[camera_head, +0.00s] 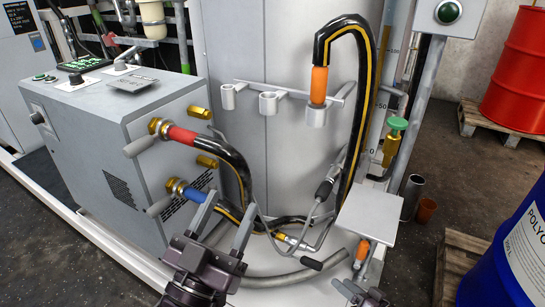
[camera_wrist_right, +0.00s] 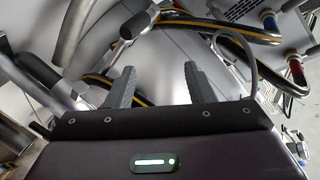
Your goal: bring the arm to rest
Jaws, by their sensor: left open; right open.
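My left gripper (camera_head: 225,212) is open in the head view, its two grey fingers spread in front of the blue-collared hose fitting on the grey cabinet. I see nothing held between the fingers. My right gripper (camera_head: 352,281) is only partly in view at the bottom edge, below the small grey shelf. In the right wrist view the right gripper (camera_wrist_right: 159,72) has its two fingers wide apart with nothing gripped between them. Hoses and a grey-handled rod show beyond the fingertips.
A grey cabinet (camera_head: 95,140) carries red-collared (camera_head: 180,135) and blue-collared (camera_head: 193,195) hose fittings. A black-yellow hose with an orange collar (camera_head: 319,85) hangs in a holder on the tank (camera_head: 280,160). A small shelf (camera_head: 369,216), blue drum (camera_head: 510,260) and red drum (camera_head: 522,70) stand right.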

